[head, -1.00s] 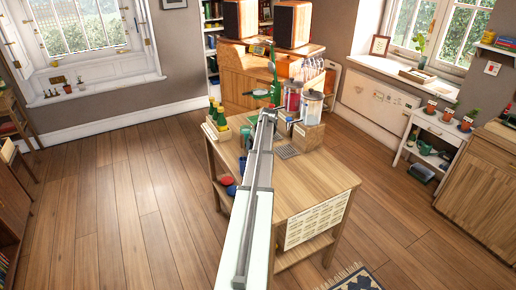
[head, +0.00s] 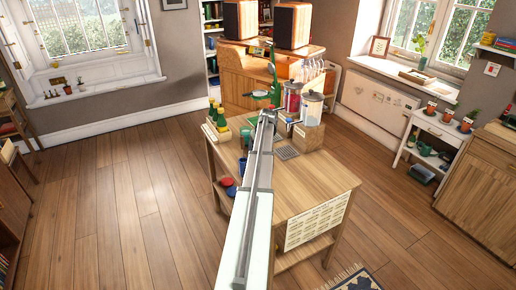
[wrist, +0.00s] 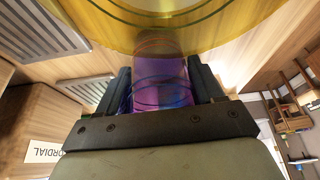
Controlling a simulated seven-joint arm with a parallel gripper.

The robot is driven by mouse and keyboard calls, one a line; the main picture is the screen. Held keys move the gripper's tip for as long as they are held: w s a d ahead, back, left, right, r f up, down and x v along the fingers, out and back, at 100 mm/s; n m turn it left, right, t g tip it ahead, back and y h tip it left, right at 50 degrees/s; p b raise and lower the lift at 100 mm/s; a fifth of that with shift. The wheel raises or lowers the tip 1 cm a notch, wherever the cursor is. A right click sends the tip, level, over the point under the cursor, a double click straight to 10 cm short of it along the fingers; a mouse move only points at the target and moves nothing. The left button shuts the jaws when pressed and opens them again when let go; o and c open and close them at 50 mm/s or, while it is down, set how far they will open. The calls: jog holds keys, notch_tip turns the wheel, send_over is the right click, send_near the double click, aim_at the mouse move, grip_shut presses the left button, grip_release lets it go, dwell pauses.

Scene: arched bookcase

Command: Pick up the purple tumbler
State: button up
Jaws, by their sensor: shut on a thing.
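The purple tumbler (wrist: 160,88) is see-through and sits between the two dark fingers of my gripper (wrist: 161,76) in the wrist view. The fingers are shut on its sides. A large yellow see-through curved thing (wrist: 165,28) fills the top of the wrist view, right by the tumbler's far end; I cannot tell whether they touch. In the head view my arm reaches over the wooden table, and I cannot make out the tumbler or the fingers there.
The wooden table (head: 310,185) carries glass jars (head: 312,107), a box of bottles (head: 216,125) and a green stand (head: 273,85) around the arm's end. A wooden box with a CORDIAL label (wrist: 45,150) is at left in the wrist view. The table's front is clear.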

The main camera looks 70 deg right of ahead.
jog(key=shift+r, duration=0.1)
notch_tip(320, 180, up, 10)
dwell(0.4)
